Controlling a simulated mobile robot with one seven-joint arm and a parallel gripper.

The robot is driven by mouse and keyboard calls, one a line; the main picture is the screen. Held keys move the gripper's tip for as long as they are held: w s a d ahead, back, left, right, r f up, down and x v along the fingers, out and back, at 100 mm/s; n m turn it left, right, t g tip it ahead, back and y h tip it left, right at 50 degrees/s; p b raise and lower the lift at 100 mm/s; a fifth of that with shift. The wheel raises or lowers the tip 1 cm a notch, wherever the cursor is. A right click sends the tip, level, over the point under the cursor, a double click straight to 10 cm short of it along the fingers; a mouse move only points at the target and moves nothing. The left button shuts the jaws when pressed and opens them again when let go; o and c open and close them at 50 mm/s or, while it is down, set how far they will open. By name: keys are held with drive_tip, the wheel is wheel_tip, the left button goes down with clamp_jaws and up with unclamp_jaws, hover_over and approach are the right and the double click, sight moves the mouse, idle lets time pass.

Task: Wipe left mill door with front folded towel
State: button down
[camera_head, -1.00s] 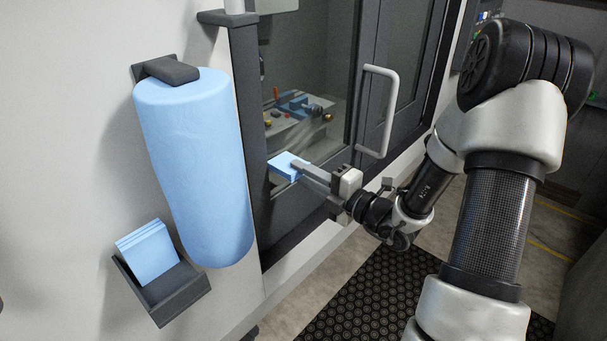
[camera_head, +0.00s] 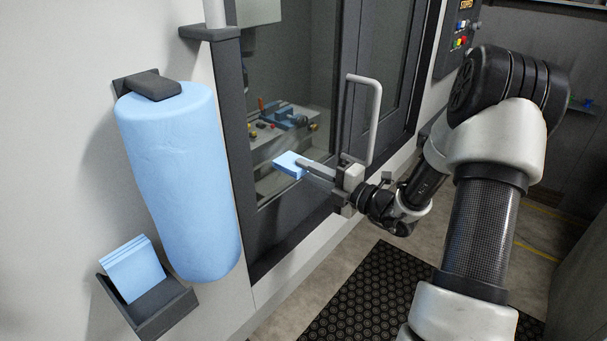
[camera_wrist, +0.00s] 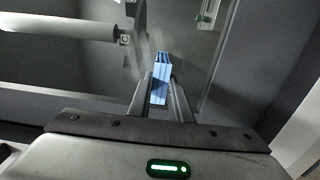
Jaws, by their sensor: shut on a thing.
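My gripper (camera_head: 317,173) is shut on a folded blue towel (camera_head: 290,165). In the wrist view the towel (camera_wrist: 160,82) stands out between the two fingers (camera_wrist: 160,92). The left mill door (camera_head: 292,95) is a dark frame around a glass window, with a white handle (camera_head: 375,125) on its right side. The towel is in front of the lower part of the window; I cannot tell whether it touches the glass. More folded blue towels (camera_head: 133,268) stand in a dark holder (camera_head: 152,310) at the lower left.
A large blue roll (camera_head: 180,185) hangs on the wall left of the door. The door handle stands out close to my gripper. A black mat (camera_head: 365,300) lies on the floor. A button panel (camera_head: 460,30) is at the upper right.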

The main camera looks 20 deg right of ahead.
sight(296, 170)
drive_tip(key=shift+w+d+r, duration=0.55)
drive_tip(key=shift+w+d, duration=1.65)
drive_tip(key=shift+d, duration=0.8)
drive_tip(key=shift+s+a+r, duration=0.25)
drive_tip(key=shift+s+a, duration=0.9)
drive_tip(key=shift+a, duration=0.45)
drive_tip(key=shift+s+a+r, duration=0.3)
drive_tip(key=shift+s+a, duration=0.9)
drive_tip(key=shift+a, duration=0.4)
drive_tip(key=shift+s+a+r, duration=0.25)
drive_tip(key=shift+s+a, duration=0.9)
drive_tip(key=shift+a, duration=0.45)
drive_tip(key=shift+w+d, duration=3.5)
drive_tip(key=shift+d, duration=1.25)
drive_tip(key=s+a+r, duration=0.1)
drive_tip(key=s+a, duration=0.3)
drive_tip(key=a, duration=0.2)
drive_tip(key=shift+s, duration=0.25)
